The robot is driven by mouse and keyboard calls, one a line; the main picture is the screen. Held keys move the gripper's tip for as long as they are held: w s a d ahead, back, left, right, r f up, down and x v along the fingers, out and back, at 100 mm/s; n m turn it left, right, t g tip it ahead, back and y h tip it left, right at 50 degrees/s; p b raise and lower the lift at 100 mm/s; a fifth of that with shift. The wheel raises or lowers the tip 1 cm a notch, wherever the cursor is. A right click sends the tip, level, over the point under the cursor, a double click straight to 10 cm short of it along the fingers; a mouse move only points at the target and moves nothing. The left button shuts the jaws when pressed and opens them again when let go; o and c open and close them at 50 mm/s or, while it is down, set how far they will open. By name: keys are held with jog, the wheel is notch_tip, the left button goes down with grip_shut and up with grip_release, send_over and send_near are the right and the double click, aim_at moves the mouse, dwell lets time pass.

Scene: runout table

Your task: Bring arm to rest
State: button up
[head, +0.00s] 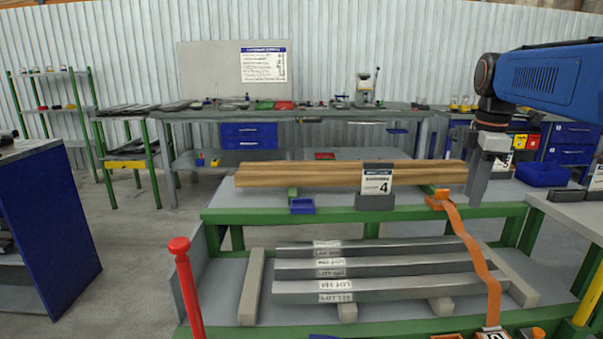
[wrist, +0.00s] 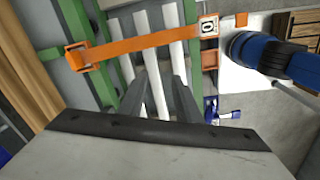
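My blue arm (head: 545,78) reaches in from the right in the head view, its wrist bent straight down. My gripper (head: 477,205) hangs at the right end of the runout table, beside the orange strap (head: 473,247). In the wrist view my gripper (wrist: 158,82) has two dark fingers standing apart, with nothing between them; pale bars show far beyond the gap. In the head view the fingers overlap, so the gap is hidden there.
Wooden beams (head: 300,173) lie on the green-framed table (head: 340,215) behind a sign marked 4 (head: 377,182). Steel bars (head: 400,287) lie on the lower level. A red post (head: 186,285) stands at front left. A grey-topped table (head: 570,212) is at right.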

jog(key=s+a+f+m+t, duration=0.1)
jog(key=s+a+f+m, duration=0.2)
jog(key=s+f, duration=0.4)
jog(key=s+a+f+m+t, duration=0.1)
jog(key=s+a+f+m, duration=0.3)
jog(key=s, duration=0.5)
jog(key=s+a+f+m+t, duration=0.1)
jog(key=s+a+f+m, duration=0.2)
jog(key=s+f+m, duration=0.4)
notch_tip(320, 180, down, 3)
jog(key=shift+s+a+f+t, duration=0.1)
jog(key=shift+s+a+t, duration=0.25)
jog(key=shift+s+t, duration=0.1)
